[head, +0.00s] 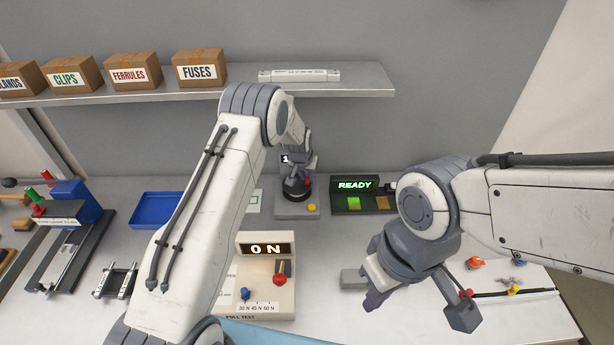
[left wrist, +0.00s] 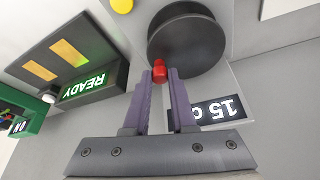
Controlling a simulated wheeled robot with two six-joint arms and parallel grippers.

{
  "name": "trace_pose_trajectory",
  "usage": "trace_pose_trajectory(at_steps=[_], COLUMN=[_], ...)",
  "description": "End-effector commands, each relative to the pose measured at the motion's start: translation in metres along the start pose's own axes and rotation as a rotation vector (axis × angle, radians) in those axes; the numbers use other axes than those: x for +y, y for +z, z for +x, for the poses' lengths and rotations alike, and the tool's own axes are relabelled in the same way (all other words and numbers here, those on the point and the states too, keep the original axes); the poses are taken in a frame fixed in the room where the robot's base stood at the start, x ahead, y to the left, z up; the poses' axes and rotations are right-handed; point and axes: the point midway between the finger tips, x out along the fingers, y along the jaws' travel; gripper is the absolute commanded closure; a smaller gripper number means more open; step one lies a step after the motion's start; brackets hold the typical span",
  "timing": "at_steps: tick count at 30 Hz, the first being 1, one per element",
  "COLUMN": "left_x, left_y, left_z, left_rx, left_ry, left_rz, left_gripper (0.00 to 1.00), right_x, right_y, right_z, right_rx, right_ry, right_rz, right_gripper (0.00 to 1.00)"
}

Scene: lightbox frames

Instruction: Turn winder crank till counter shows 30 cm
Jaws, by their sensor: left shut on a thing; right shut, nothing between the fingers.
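The winder is a black round drum (head: 297,188) on a grey base (head: 290,210), with a red crank knob (head: 308,181). In the left wrist view the purple fingers of my left gripper (left wrist: 160,76) are shut on the red crank knob (left wrist: 159,72) near the rim of the black drum (left wrist: 188,40). The counter (left wrist: 219,108) shows 15 and a partly cut-off letter; in the head view my left wrist hides most of the counter (head: 285,159). My right gripper (head: 373,300) is shut and empty, above the front right of the table, away from the winder.
A READY box (head: 355,184) stands right of the winder. A pull tester (head: 265,275) reading 0 N stands in front. A blue tray (head: 157,209) and a blue press (head: 80,203) are at left. Boxes (head: 200,70) sit on the shelf (head: 340,88). Small tools lie at right.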

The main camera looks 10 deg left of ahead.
Motion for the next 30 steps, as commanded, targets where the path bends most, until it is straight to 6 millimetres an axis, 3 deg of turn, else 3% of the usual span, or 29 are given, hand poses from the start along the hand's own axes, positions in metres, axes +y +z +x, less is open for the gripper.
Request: trace_pose_trajectory(at_steps=[1,2,4,17,30], left_x=[0.001,0.001,0.001,0.0,0.0], left_y=[0.0,0.0,0.0,-0.001,0.0], left_z=[0.0,0.0,0.0,-0.006,-0.079], left_rx=[0.0,0.0,0.0,0.001,0.004], left_ry=[0.0,0.0,0.0,0.0,0.0], left_rz=[0.0,0.0,0.0,-0.001,-0.001], left_gripper=[1.0,0.72,0.46,0.46,0.46], right_x=[0.0,0.0,0.0,0.0,0.002], right_y=[0.0,0.0,0.0,0.0,0.002], right_z=[0.0,0.0,0.0,0.003,0.03], right_rx=[0.0,0.0,0.0,0.0,0.0], right_ry=[0.0,0.0,0.0,0.0,0.0], right_rz=[0.0,0.0,0.0,0.0,0.002], right_gripper=[1.0,1.0,1.0,1.0,1.0])
